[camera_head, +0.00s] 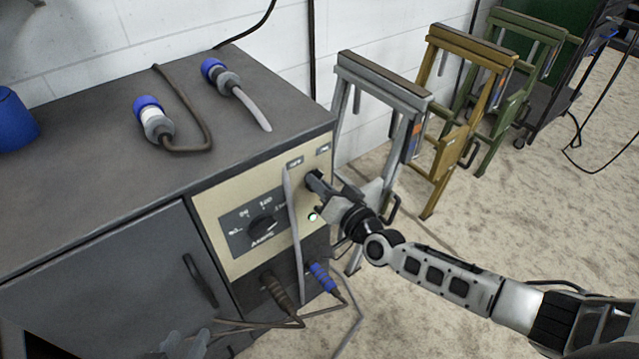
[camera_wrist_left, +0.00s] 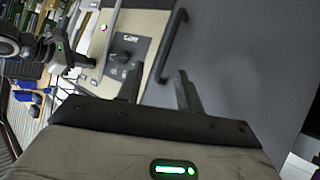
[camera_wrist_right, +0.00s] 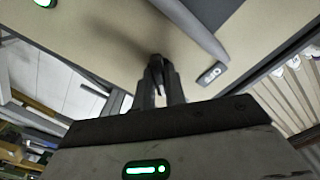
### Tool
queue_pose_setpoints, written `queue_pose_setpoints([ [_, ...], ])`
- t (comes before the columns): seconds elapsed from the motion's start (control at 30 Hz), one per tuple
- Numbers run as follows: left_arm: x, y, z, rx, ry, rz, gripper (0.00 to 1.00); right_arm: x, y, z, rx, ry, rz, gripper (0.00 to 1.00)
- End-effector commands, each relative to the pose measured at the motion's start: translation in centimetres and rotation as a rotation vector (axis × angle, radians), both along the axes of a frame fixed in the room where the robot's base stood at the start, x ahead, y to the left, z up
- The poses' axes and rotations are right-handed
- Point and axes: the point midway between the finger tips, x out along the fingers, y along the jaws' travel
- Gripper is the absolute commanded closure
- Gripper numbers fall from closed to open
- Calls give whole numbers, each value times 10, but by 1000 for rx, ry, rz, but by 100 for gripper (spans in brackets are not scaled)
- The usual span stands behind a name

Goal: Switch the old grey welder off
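The old grey welder (camera_head: 215,110) is a grey cabinet with a cream control panel (camera_head: 240,262), a black dial (camera_head: 262,228) and a lit green lamp (camera_head: 312,216). My right gripper (camera_head: 314,182) is at the panel's upper right, below two small labels. The lamp (camera_wrist_right: 45,2) also shows there. My left gripper (camera_wrist_left: 158,82) is open and empty in front of the cabinet, apart from the dial (camera_wrist_left: 124,57).
Blue-ended plugs (camera_head: 155,120) lie on top. Cables plug in at the panel's foot. A black door handle (camera_head: 200,280) sticks out left. Folding trestles (camera_head: 385,80) stand at right.

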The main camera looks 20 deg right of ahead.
Motion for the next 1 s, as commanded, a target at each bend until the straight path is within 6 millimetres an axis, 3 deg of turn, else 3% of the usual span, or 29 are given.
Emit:
queue_pose_setpoints([
  [0.47,-1,1,4,9,8,-1,64,0,0,2,-132,-47,-1,100],
  [1.0,0,3,11,42,16,-6,64,-1,0,1,-595,-215,-1,100],
])
